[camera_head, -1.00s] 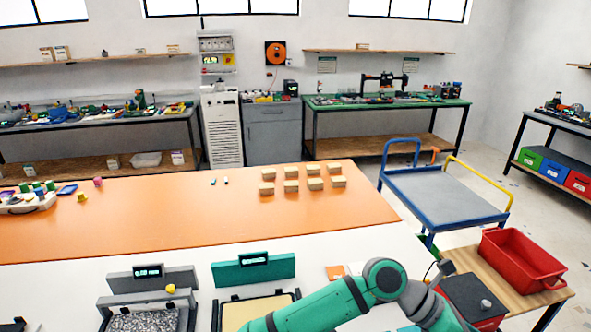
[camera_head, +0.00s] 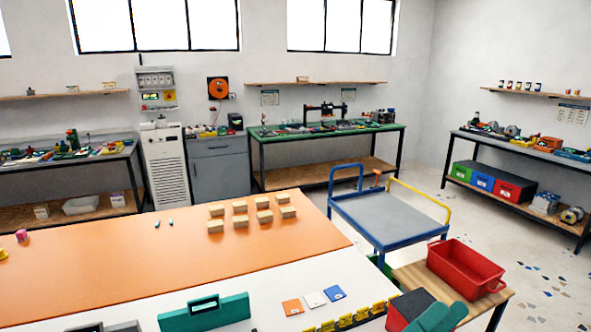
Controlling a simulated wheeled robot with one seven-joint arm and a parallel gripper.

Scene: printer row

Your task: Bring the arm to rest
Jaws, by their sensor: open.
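A small part of my green arm (camera_head: 436,318) shows at the bottom right edge, in front of a dark-topped red box. My gripper is outside the picture. Nothing held by it can be seen.
The orange and white table (camera_head: 262,258) fills the lower left, with several tan blocks (camera_head: 240,207) on it. A red bin (camera_head: 466,267) stands on a wooden side table (camera_head: 415,279) at the right. A blue cart (camera_head: 385,217) stands behind it. Open floor lies at the far right.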

